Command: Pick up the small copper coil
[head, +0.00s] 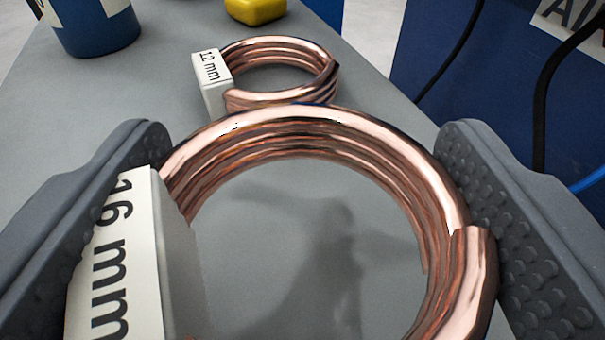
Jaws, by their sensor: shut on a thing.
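The small copper coil (284,96), with a white "12 mm" tag (213,78) on its left side, lies on the grey bench beyond my gripper. A larger copper coil (437,190) with a white "16 mm" tag (125,255) is between the fingers of my gripper (315,225). The fingers are shut on this larger coil, the left one by the tag and the right one against the copper. The near part of the larger coil is cut off by the bottom edge. The small coil is apart from the fingers.
The grey bench top (150,85) is clear to the left of the small coil. A blue container (95,30) stands at the far left and a yellow object (255,10) at the back. A dark blue unit (490,85) with black cables stands beyond the right edge.

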